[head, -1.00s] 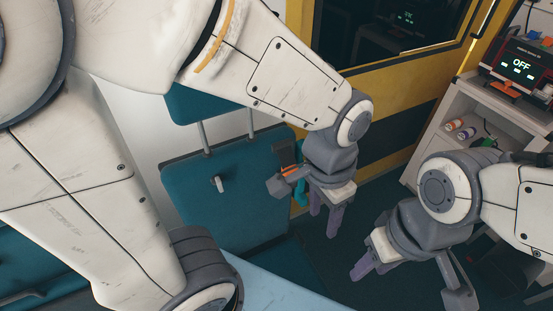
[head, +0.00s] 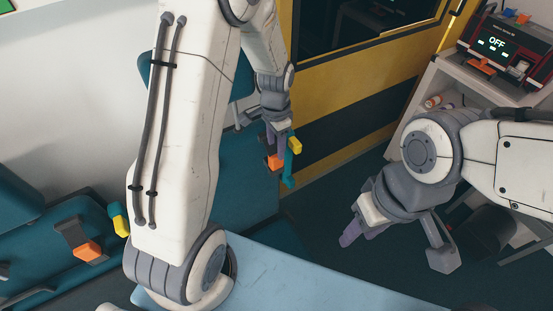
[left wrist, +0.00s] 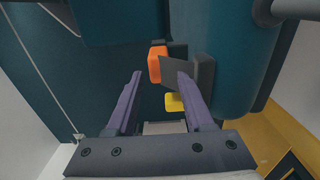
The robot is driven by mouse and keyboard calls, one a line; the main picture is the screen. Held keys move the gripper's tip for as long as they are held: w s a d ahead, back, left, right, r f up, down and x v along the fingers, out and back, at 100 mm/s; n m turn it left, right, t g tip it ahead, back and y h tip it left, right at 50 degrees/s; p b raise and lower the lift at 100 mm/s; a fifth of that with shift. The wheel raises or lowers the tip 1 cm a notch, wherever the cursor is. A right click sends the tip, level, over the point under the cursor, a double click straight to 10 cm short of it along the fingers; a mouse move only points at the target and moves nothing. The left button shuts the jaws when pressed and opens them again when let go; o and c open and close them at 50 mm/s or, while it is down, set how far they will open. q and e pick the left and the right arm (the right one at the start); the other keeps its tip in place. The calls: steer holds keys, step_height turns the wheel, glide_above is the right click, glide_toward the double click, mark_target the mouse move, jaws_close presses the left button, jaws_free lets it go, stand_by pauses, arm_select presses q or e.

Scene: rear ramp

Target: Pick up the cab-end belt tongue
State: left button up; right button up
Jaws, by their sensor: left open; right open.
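A belt fitting hangs on the teal seat near the yellow wall. It has an orange piece (head: 273,162), a yellow piece (head: 295,145) and a teal strip (head: 289,170). I cannot tell for sure which piece is the tongue. My left gripper (head: 275,138) is open just above it and partly hides it. In the left wrist view, the open fingers (left wrist: 160,78) point at the orange piece (left wrist: 155,64) on a dark grey strap, with the yellow piece (left wrist: 174,102) lower between them. Nothing is gripped. My right gripper (head: 359,234) is open and empty, well to the right.
A second orange piece (head: 89,250) and yellow piece (head: 121,224) lie on the teal seats at the left. A pale blue surface (head: 290,280) fills the lower middle. A white cabinet (head: 430,80) carries a device reading OFF (head: 497,45). Dark floor lies between.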

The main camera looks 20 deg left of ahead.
mark_target(276, 154)
arm_select(q)
steer(key=shift+f+p, duration=0.3)
steer(key=shift+f, duration=2.1)
jaws_close()
steer(key=shift+r, duration=0.1)
steer(key=shift+r, duration=0.55)
step_height(276, 154, up, 2)
steer(key=shift+r+b, duration=0.2)
steer(key=shift+b, duration=0.4)
steer(key=s+d+r+b, duration=0.2)
steer(key=s+d+r, duration=0.5)
steer(key=d, duration=0.2)
steer(key=shift+s+r, duration=0.2)
steer(key=shift+s, duration=0.1)
